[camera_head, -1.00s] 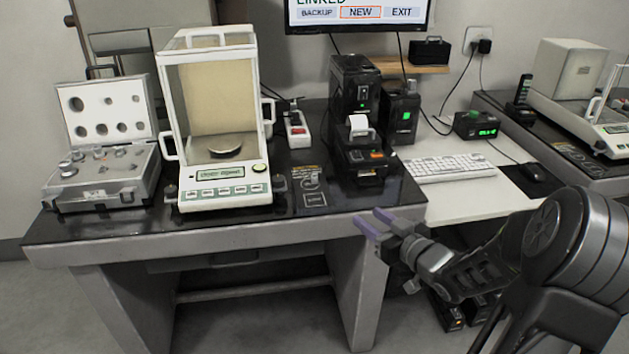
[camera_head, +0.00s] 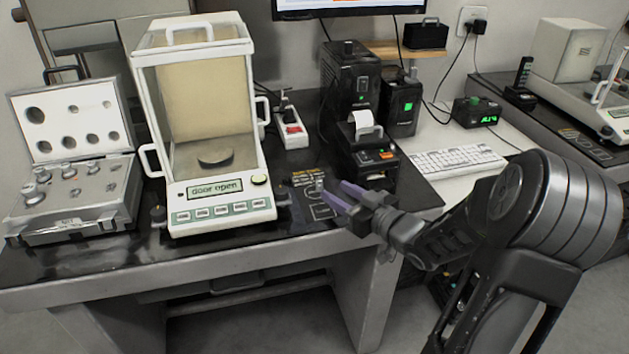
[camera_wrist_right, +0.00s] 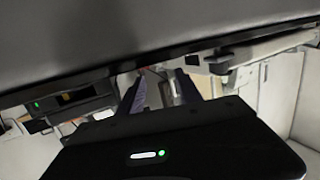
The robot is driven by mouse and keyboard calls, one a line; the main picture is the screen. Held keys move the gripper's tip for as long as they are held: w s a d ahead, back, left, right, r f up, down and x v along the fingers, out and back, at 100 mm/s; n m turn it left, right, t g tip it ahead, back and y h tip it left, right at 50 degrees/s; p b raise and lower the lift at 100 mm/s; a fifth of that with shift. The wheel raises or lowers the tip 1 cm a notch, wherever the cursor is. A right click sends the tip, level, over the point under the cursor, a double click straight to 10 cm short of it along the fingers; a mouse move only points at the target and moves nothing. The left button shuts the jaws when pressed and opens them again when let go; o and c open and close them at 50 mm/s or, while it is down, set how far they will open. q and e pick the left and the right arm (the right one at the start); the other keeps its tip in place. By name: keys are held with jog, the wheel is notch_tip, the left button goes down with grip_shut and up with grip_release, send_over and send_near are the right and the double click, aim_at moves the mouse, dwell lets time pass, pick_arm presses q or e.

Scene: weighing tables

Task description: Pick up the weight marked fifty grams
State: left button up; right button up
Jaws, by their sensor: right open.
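Several metal weights (camera_head: 68,170) sit in the open weight case (camera_head: 75,212) at the left of the table in the head view. Their markings are too small to read, so I cannot tell which is fifty grams. My right gripper (camera_head: 335,190) is open, with its purple fingers pointing left over the table's front right part, well to the right of the case and the balance. In the right wrist view its two fingers (camera_wrist_right: 160,88) stand apart with no weight seen between them. My left gripper is not in view.
The balance (camera_head: 215,190) stands between the case and my right gripper, its display reading "door open". A black printer (camera_head: 368,158) stands behind my right gripper. A keyboard (camera_head: 455,160) lies on the white desk at right. A power strip (camera_head: 290,125) lies behind.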

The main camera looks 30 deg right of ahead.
aim_at(321, 183)
jog(key=shift+w+f, duration=0.2)
jog(key=shift+w, duration=1.1)
jog(key=shift+w+a+f, duration=0.1)
jog(key=shift+w+f, duration=0.05)
jog(key=shift+w, duration=0.7)
jog(key=shift+w+f, duration=0.2)
jog(key=shift+w, duration=0.7)
jog(key=shift+w+a+f, duration=0.1)
jog(key=shift+w+f, duration=0.05)
jog(key=shift+w, duration=0.7)
jog(key=shift+c, duration=0.4)
grip_shut()
